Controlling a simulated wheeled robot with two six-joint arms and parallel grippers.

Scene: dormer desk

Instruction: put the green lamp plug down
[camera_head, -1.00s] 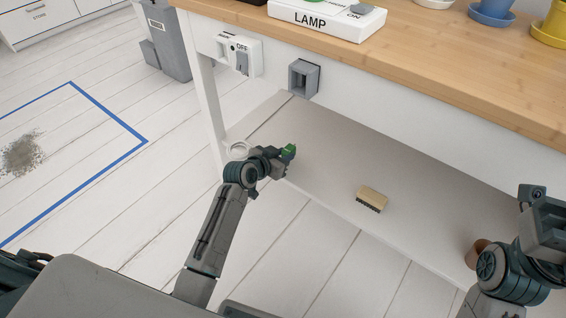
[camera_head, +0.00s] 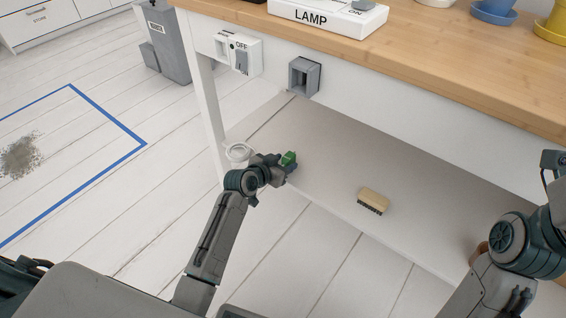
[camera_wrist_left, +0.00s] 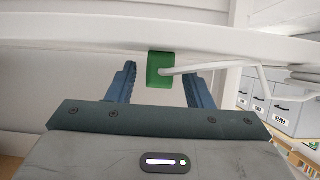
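The green lamp plug (camera_head: 288,158) is at my left gripper's tips, over the left part of the low shelf under the desk. In the left wrist view the plug (camera_wrist_left: 159,70) sits between the two blue fingers, with a visible gap on each side. A white cord runs from it to the right. My left gripper (camera_head: 286,165) is open around it. I cannot tell whether the plug touches the shelf (camera_head: 330,165). My right arm is at the right edge of the head view; its gripper fingers are out of the picture.
A wood-backed brush (camera_head: 373,200) lies on the shelf, right of my left gripper. A white ring-shaped item (camera_head: 238,152) is beside my left wrist. A grey socket (camera_head: 304,76) and a white OFF switch box (camera_head: 238,54) are on the desk front. The LAMP box (camera_head: 327,15) stands on the desktop.

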